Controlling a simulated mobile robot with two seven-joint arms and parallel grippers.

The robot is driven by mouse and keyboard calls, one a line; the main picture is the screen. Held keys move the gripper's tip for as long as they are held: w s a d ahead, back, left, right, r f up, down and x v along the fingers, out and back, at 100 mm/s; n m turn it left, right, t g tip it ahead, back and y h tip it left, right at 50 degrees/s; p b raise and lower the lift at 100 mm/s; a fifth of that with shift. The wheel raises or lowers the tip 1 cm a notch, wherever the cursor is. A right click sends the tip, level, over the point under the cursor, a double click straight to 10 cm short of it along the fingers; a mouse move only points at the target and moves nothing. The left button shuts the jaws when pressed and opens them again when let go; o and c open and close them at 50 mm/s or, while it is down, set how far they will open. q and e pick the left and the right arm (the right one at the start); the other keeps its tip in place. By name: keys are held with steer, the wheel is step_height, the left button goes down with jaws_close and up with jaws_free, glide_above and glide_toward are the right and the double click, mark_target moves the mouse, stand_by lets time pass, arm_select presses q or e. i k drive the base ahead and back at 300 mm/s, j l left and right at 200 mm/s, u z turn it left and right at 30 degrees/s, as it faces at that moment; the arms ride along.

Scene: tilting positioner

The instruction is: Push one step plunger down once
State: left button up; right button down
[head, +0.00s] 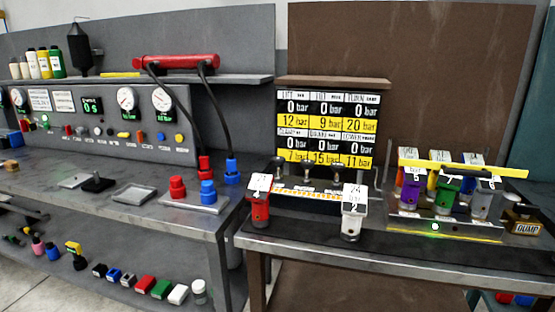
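The things that look like plungers stand on the right bench. A red block with a white numbered top (259,202) stands at its left end. A white block marked 24 (354,213) stands to the right of it. Farther right is a group of coloured blocks with numbered tops, among them a purple one (411,192) and a green one (446,195), partly hidden by a yellow bar (463,170). I cannot tell which of these are the step plungers or whether any is pressed. Neither of my grippers is in view.
A board of bar readouts (328,124) stands behind the red and white blocks. A green light (435,226) glows on the right unit, beside a block marked DUMP (524,226). The left bench holds a gauge panel (80,120) and red and blue connectors (208,190). The right bench's front strip is clear.

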mark_target(279, 161)
steer(key=i+j, duration=0.25)
steer(key=j, duration=0.15)
steer(key=i+j, duration=0.25)
steer(key=j, duration=0.2)
steer(key=i+j, duration=0.25)
steer(key=j, duration=0.15)
steer(key=i+j, duration=0.25)
steer(key=j, duration=0.2)
steer(key=i+j, duration=0.25)
steer(key=j, duration=0.15)
steer(key=i+j, duration=0.3)
steer(key=j, duration=0.1)
